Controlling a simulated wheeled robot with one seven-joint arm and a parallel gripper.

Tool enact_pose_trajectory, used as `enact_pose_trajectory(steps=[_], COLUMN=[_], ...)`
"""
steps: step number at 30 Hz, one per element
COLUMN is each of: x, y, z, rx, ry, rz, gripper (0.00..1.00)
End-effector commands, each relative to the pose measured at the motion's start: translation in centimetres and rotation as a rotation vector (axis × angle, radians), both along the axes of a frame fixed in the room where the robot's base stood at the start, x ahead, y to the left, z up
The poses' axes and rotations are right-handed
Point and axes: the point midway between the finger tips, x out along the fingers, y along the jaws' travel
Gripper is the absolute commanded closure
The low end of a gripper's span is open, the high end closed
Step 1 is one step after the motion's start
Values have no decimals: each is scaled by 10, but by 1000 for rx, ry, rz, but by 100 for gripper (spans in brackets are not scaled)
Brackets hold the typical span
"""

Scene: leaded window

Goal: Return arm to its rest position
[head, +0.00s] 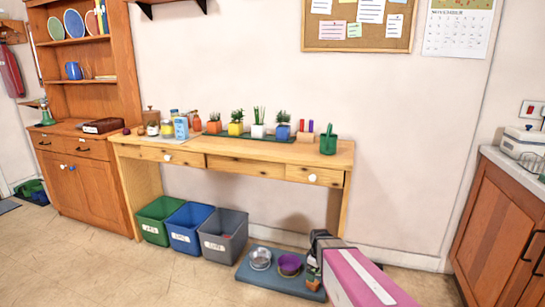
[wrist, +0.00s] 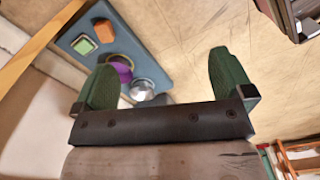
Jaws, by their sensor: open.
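My arm, with a pink link (head: 365,280), reaches in from the lower right of the head view. Its dark wrist end (head: 324,241) is over the right end of a blue-grey floor mat. My gripper (wrist: 163,60) shows in the wrist view with its two green fingers wide apart and nothing between them. The mat (wrist: 128,45) lies below, beyond the left finger. A purple bowl (wrist: 122,70) and a metal bowl (wrist: 142,90) on it are partly hidden by the gripper.
A wooden table (head: 240,145) carries small potted plants and jars along the wall. Green (head: 160,218), blue (head: 188,226) and grey (head: 223,234) bins stand below it. A wooden cabinet (head: 505,235) stands at the right. The floor at the front left (head: 90,265) is clear.

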Motion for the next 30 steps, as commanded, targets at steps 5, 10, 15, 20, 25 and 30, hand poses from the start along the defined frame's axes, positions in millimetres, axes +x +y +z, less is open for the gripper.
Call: enact_pose_trajectory(steps=[5,10,15,20,25,30], x=[-47,-79,-96,-96,-96,-96], y=[0,0,0,0,0,0], z=[57,95,114,114,114,114], rx=[2,3,3,3,3,3], ry=[-4,-4,-3,-3,-3,-3], rz=[-369,-677,-861,-861,-861,-861], gripper=[1,1,1,1,1,1])
